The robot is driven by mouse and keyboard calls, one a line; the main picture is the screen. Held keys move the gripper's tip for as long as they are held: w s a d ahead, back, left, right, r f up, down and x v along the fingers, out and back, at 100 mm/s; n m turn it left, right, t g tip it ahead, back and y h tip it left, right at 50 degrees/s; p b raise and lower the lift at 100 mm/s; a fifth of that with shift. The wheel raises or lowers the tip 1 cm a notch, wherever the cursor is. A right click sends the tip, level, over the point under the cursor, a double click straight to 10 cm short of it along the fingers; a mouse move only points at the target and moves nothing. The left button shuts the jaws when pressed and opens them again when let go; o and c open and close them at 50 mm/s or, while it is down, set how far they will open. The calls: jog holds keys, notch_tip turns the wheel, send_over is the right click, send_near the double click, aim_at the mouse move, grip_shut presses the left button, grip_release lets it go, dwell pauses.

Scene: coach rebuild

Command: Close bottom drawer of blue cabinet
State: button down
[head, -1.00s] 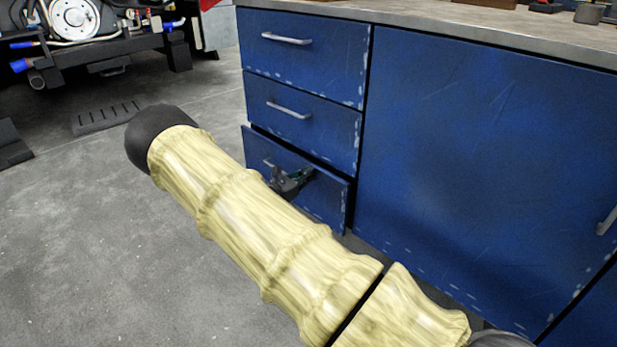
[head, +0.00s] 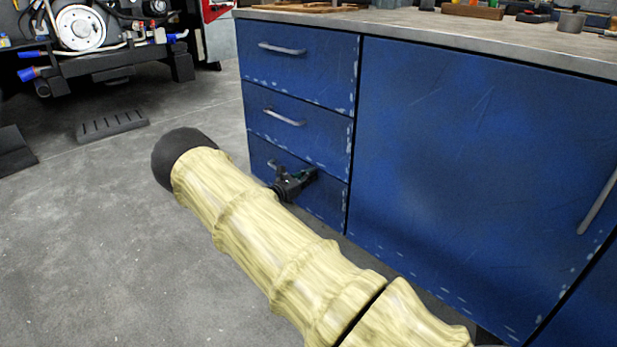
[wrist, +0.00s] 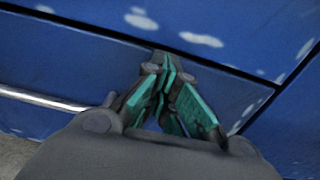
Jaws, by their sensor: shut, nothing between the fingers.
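The blue cabinet (head: 470,150) has a stack of three drawers on its left side. The bottom drawer (head: 325,200) looks flush with the drawers above it, and its grey handle (head: 272,164) shows just left of my gripper. My gripper (head: 308,175) is shut and empty, with its fingertips at the bottom drawer's front. In the wrist view the shut fingertips (wrist: 168,62) are at the blue drawer front (wrist: 80,70), close to its upper seam. The drawer handle (wrist: 45,99) is to their left. My arm hides the drawer's lower left part.
A worktop (head: 430,32) with tools and small items tops the cabinet. A vehicle part on a stand (head: 100,50) is at the back left. Dark flat pieces (head: 112,125) lie on the floor. The grey floor at left is open.

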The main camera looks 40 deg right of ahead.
jog(key=s+a+p, duration=0.1)
jog(key=a+p, duration=0.5)
jog(key=a, duration=0.8)
